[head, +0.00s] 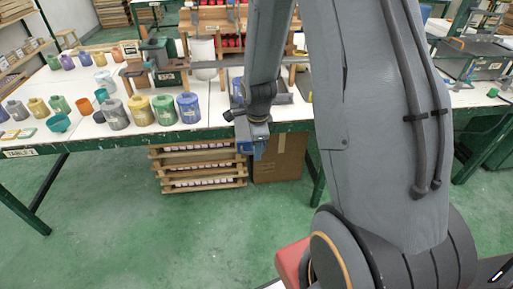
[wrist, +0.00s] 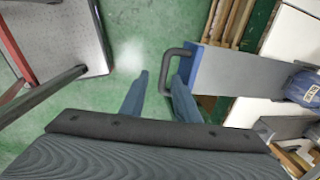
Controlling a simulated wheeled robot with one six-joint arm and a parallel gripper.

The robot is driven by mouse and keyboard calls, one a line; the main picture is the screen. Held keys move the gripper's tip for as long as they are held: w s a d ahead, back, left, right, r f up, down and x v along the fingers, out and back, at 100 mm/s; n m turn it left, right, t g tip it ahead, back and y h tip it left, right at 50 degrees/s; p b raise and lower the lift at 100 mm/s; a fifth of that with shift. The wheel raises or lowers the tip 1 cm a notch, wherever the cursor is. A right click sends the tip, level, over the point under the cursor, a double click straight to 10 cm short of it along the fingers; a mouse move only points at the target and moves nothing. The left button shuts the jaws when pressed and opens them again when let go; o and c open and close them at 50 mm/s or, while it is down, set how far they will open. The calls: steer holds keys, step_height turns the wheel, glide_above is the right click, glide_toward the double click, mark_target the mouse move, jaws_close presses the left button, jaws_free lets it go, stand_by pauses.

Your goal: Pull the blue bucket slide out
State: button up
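In the wrist view, a slide with a grey top (wrist: 240,74) and blue front edge carries a dark loop handle (wrist: 165,70). My gripper (wrist: 160,76) is open, its blue fingers apart. The handle's bar shows between the fingertips, with the right finger overlapping the loop; contact cannot be told. In the head view, the blue bucket (head: 189,108) ends the front row on the table, and my gripper (head: 258,149) hangs at the table's front edge. My arm hides much of the slide there.
Several coloured buckets (head: 138,111) stand along the white table (head: 85,131). A wooden crate stack (head: 200,168) and a cardboard box (head: 282,157) are under the table. The green floor (head: 130,225) in front is clear. Another table (head: 480,97) stands at right.

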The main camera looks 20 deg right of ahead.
steer(key=shift+r, duration=0.1)
step_height(320, 180, up, 8)
steer(key=s+b, duration=0.1)
steer(key=shift+s+a+f, duration=0.2)
steer(key=shift+f, duration=0.05)
stand_by(0.6)
steer(key=s+a+r+n, duration=0.2)
steer(key=s+a+n, duration=0.1)
steer(key=s+n, duration=0.4)
steer(key=s+a+r+n+g, duration=0.1)
steer(key=s+a+n, duration=0.2)
steer(key=s+n, duration=0.4)
steer(key=n, duration=0.7)
steer(key=shift+a+r+y, duration=0.3)
steer(key=shift+a+r, duration=0.05)
steer(key=shift+r, duration=0.05)
